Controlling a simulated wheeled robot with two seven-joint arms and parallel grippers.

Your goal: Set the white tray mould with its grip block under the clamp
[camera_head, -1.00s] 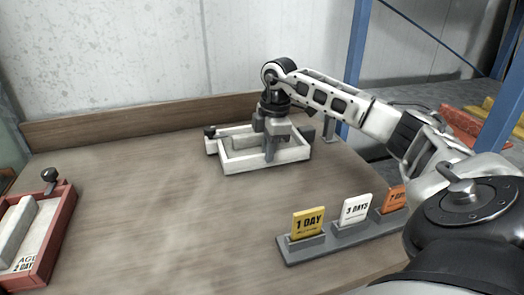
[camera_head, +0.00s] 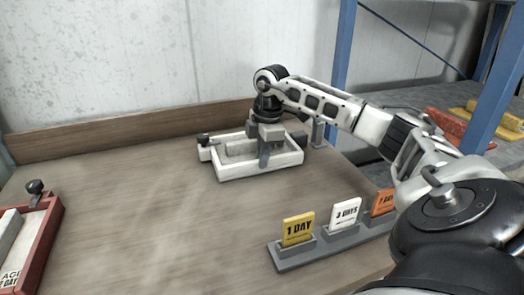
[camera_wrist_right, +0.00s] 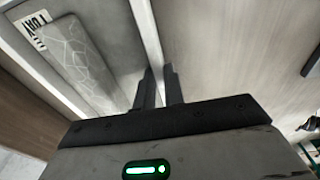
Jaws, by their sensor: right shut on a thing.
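The white tray mould (camera_head: 245,175) sits on the table towards the back, with a grey bar (camera_head: 240,149) inside it. My right gripper (camera_head: 264,157) reaches down over the tray and is shut on its white wall. In the right wrist view the two dark fingers (camera_wrist_right: 160,88) stand on either side of the wall (camera_wrist_right: 146,35), and a cracked grey bar (camera_wrist_right: 78,65) with a printed label lies beside it. A dark knob (camera_head: 203,139) shows at the tray's left end. I cannot tell which part is the grip block or the clamp. My left gripper is not in view.
A red tray (camera_head: 42,240) with a dark knob stands at the left edge. A grey holder (camera_head: 325,244) with yellow, white and orange day cards stands at the front right. A small grey post (camera_head: 317,133) is behind the tray on the right. The middle table is bare.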

